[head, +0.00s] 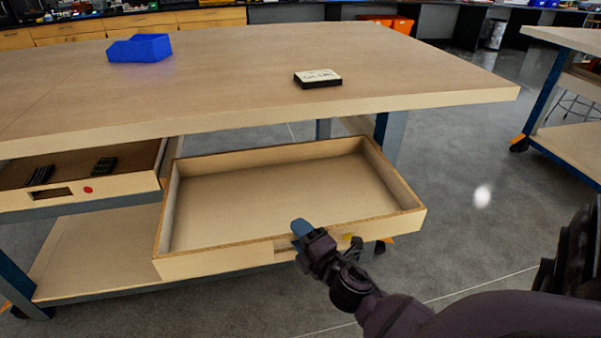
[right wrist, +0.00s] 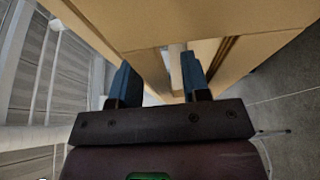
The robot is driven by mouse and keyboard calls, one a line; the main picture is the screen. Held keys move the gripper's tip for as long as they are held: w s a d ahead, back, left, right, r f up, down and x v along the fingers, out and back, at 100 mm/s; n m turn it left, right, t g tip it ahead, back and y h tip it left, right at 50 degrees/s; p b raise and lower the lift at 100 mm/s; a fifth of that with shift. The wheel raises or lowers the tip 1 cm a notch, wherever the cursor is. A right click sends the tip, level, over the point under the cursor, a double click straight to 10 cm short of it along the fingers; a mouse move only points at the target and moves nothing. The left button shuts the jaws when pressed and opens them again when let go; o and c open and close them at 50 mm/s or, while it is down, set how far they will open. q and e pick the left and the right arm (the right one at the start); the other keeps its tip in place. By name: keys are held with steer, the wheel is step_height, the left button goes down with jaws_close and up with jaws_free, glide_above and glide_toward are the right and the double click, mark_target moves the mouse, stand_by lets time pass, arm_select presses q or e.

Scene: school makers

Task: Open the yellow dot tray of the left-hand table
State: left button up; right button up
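The yellow dot tray (head: 215,262) is pulled far out from under the left-hand table (head: 230,75). It is empty inside, and its yellow dot (head: 347,237) shows on the front panel beside my gripper. My right gripper (head: 302,230) is at the handle slot in the middle of that front panel. In the right wrist view its two blue fingers (right wrist: 160,80) stand apart, close to the tray's wooden panel (right wrist: 200,18), with the slot between them. No clear grip on the panel shows. My left gripper is not in view.
A red dot tray (head: 120,185) with dark items sits to the left, partly out. A blue bin (head: 140,48) and a small black-and-white box (head: 317,78) lie on the tabletop. Another table (head: 570,38) stands at right. Grey floor (head: 455,150) between the tables is clear.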

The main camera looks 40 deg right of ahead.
steer(key=shift+s, duration=0.1)
steer(key=s+a, duration=0.1)
steer(key=s, duration=0.9)
steer(key=shift+s+a, duration=0.25)
steer(key=shift+a, duration=0.1)
